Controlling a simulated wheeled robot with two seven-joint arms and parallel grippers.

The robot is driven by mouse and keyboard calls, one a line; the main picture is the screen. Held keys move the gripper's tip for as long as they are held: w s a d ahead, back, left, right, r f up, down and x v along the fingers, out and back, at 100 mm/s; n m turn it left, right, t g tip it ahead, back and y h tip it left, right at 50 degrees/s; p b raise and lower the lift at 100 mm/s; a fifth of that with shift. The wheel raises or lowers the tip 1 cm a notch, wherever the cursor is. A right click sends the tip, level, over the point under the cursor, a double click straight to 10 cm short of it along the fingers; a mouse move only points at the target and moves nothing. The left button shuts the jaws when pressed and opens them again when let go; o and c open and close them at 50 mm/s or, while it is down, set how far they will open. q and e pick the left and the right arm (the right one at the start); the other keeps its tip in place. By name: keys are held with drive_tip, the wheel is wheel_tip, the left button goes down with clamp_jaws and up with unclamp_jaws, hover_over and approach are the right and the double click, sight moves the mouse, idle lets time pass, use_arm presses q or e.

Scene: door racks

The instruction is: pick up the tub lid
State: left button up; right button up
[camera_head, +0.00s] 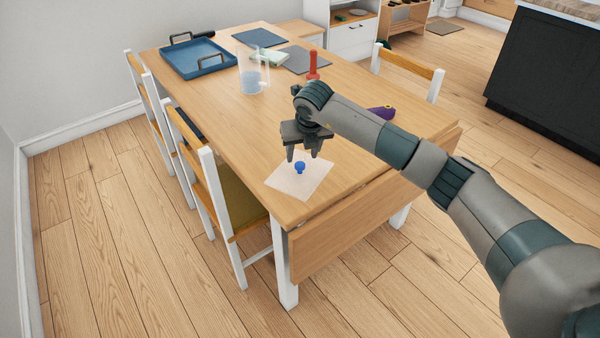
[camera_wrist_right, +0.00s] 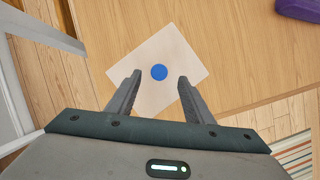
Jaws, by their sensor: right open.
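The tub lid (camera_head: 288,181) looks like a flat, pale, translucent square sheet with a round blue knob (camera_head: 300,167) in its middle. It lies on the wooden table near the front corner. In the right wrist view the lid (camera_wrist_right: 150,55) lies beneath the fingers, with the blue knob (camera_wrist_right: 159,72) between and slightly beyond the fingertips. My right gripper (camera_head: 303,157) is open, pointing down above the knob, and holds nothing. It also shows in the right wrist view (camera_wrist_right: 159,76), with one finger on each side of the knob. My left gripper is not in view.
The table (camera_head: 225,130) also holds a blue tray (camera_head: 198,58), a clear pitcher (camera_head: 252,78), a red object (camera_head: 313,66) and a purple object (camera_head: 382,113). Chairs (camera_head: 222,190) stand along the left side. The tabletop left of the lid is clear.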

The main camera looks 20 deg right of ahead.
sight(300, 164)
drive_tip(key=shift+w+f+p, duration=0.15)
drive_tip(key=shift+f+p, duration=0.2)
drive_tip(key=shift+f, duration=0.1)
drive_tip(key=shift+p+x, duration=0.45)
drive_tip(key=shift+x, duration=0.5)
drive_tip(key=shift+w+f, duration=0.15)
drive_tip(key=shift+f, duration=0.45)
drive_tip(key=shift+w+f, duration=0.2)
drive_tip(key=shift+f, duration=0.35)
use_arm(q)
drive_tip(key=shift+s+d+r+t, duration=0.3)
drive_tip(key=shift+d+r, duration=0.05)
use_arm(e)
clamp_jaws()
